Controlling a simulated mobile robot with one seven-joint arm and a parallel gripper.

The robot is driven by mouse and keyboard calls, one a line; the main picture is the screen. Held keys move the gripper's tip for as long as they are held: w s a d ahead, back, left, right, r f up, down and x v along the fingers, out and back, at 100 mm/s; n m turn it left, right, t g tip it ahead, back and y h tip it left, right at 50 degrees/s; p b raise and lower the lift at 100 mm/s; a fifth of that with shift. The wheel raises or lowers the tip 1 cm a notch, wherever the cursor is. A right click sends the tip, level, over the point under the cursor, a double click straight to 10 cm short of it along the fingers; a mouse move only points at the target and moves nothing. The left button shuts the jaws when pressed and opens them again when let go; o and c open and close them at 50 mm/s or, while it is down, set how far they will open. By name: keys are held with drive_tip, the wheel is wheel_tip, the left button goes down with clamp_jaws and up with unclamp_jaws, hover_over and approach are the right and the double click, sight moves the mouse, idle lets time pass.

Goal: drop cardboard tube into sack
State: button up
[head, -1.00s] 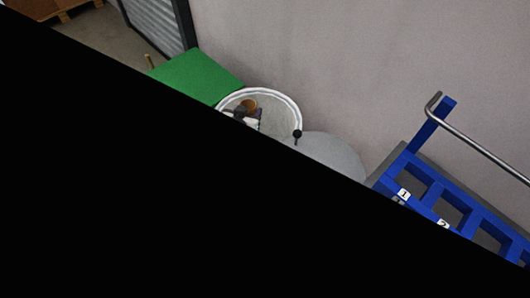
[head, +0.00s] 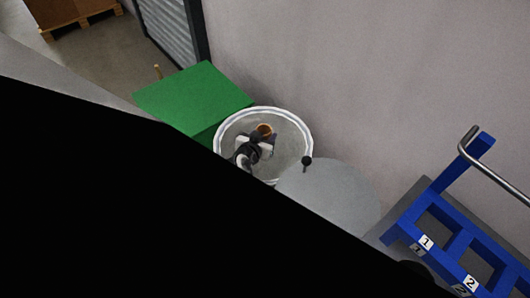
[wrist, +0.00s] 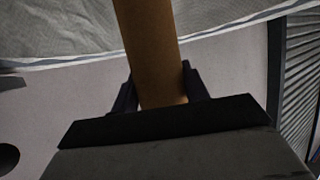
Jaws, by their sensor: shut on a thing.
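The cardboard tube (wrist: 150,45) is brown and stands between the fingers of my gripper (wrist: 161,92) in the wrist view, where it runs up out of the picture. In the head view its round brown end (head: 264,130) shows at my gripper (head: 260,144). My gripper is shut on the tube. In the head view both lie within the outline of the sack's round mouth; their height relative to the rim is unclear. The sack has a white rim (head: 262,109) and a grey inside. Its pale cloth (wrist: 60,30) also shows in the wrist view.
A green box (head: 195,95) stands left of the sack. A grey round surface with a black knob (head: 306,161) lies to its right. A blue numbered rack (head: 455,225) is at the right. A wall rises behind. A black area hides the lower left.

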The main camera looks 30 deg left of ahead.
drive_tip(key=shift+f, duration=0.6)
drive_tip(key=o, duration=1)
drive_tip(key=shift+o, duration=0.2)
drive_tip(key=shift+r, duration=0.1)
wheel_tip(320, 180, up, 20)
drive_tip(key=b, duration=0.1)
